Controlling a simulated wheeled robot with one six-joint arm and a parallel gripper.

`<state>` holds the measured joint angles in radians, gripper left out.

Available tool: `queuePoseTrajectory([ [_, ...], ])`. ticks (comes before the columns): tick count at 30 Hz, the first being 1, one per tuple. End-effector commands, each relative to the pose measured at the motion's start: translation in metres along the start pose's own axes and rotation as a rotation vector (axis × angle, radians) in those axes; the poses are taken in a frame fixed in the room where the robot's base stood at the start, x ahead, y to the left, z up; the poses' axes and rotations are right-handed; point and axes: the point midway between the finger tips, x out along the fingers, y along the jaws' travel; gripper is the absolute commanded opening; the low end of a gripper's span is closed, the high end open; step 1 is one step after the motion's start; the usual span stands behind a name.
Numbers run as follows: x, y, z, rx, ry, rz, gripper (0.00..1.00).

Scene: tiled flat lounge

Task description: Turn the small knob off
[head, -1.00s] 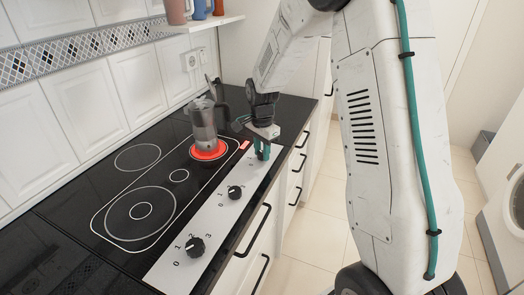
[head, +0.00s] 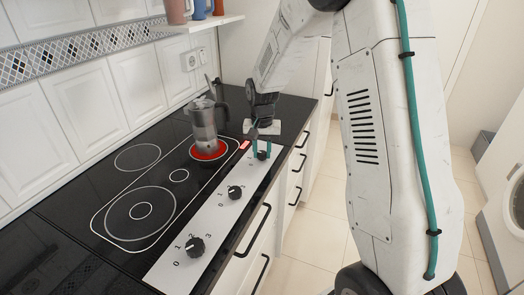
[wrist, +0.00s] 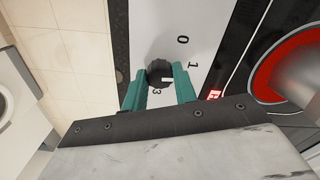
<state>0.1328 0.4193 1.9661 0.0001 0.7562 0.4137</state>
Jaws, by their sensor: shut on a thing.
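The small black knob (head: 263,155) is at the far end of the light control panel (head: 219,212). In the wrist view the knob (wrist: 155,69) shows a white mark on its right side, with the printed 0, 1 and 3 around it. My gripper (head: 261,151) points down over it, its teal fingers on either side. In the wrist view my gripper (wrist: 159,73) is shut on the knob. A moka pot (head: 204,126) stands upright on the red glowing burner (head: 207,153).
Two more black knobs, a middle one (head: 235,192) and a near one (head: 194,246), are on the same panel. A red lit display (head: 245,145) is beside the burner. Drawer handles (head: 258,229) stick out along the counter front.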

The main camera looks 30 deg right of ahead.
Motion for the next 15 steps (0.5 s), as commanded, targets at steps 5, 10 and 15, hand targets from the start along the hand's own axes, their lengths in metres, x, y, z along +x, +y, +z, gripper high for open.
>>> queuePoseTrajectory([
  [5,-0.0004,0.0002,0.0000,-0.167,0.000,0.000,0.05],
  [10,-0.0004,0.0003,-0.0001,-0.328,0.000,0.000,0.05],
  [15,-0.0004,0.0004,-0.0001,-0.489,0.000,0.000,0.05],
])
